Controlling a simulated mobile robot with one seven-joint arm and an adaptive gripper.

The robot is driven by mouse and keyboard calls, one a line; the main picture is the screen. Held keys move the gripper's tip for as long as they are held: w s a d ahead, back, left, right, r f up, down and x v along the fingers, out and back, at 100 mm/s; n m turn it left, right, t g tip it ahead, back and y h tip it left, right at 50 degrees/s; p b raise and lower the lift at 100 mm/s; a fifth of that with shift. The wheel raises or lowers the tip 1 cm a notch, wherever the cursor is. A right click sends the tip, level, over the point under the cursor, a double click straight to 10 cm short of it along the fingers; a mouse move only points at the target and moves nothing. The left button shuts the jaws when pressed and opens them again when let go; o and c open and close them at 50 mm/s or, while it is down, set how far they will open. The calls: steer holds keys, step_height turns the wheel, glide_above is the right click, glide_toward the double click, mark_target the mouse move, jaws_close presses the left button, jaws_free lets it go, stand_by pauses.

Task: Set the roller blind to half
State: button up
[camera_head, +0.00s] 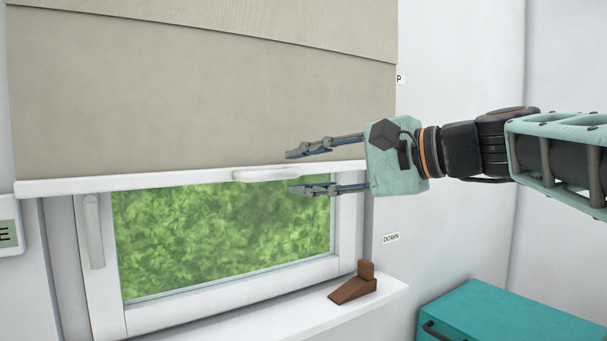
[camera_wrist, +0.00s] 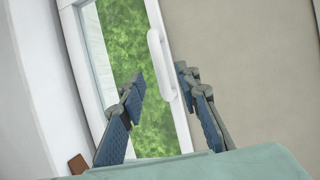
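A beige roller blind (camera_head: 190,95) covers the upper part of the window, and green shows through the glass below it. Its white bottom bar (camera_head: 130,183) carries a white pull handle (camera_head: 265,174). My gripper (camera_head: 292,172) comes in from the right, with its fingers apart, one above and one below the bar's level. The handle's right end lies near the fingertips. In the wrist view the handle (camera_wrist: 160,65) stands ahead of my open gripper (camera_wrist: 158,78), beyond the fingertips. Nothing shows between the fingers as held. I cannot tell the exact gap to the handle.
A window handle (camera_head: 93,231) is on the left of the frame. A brown wedge (camera_head: 353,285) lies on the white sill (camera_head: 300,320). "DOWN" (camera_head: 391,238) and a partly hidden label (camera_head: 400,79) mark the right wall. A teal cabinet (camera_head: 520,315) stands lower right.

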steer(key=v, duration=0.5)
steer(key=shift+s+d, duration=0.15)
steer(key=shift+d, duration=0.05)
steer(key=s+f+n+g+h, duration=0.1)
steer(key=s+f+h, duration=0.2)
steer(key=f, duration=0.7)
steer(key=s+f+n+g+h, duration=0.1)
steer(key=s+f+h, duration=0.25)
steer(key=f, duration=0.55)
steer(key=s+d+f+n+g+h, duration=0.1)
steer(key=s+d+f+n+h, duration=0.3)
steer(key=f, duration=0.5)
steer(key=s+d+f+n+h, duration=0.25)
steer(key=s+d+f, duration=0.3)
steer(key=f, duration=0.35)
step_height(320, 180, up, 32)
steer(key=m+p, duration=0.1)
steer(key=p, duration=3)
steer(key=shift+w+d, duration=0.2)
steer(key=shift+w, duration=0.05)
steer(key=shift+a, duration=0.15)
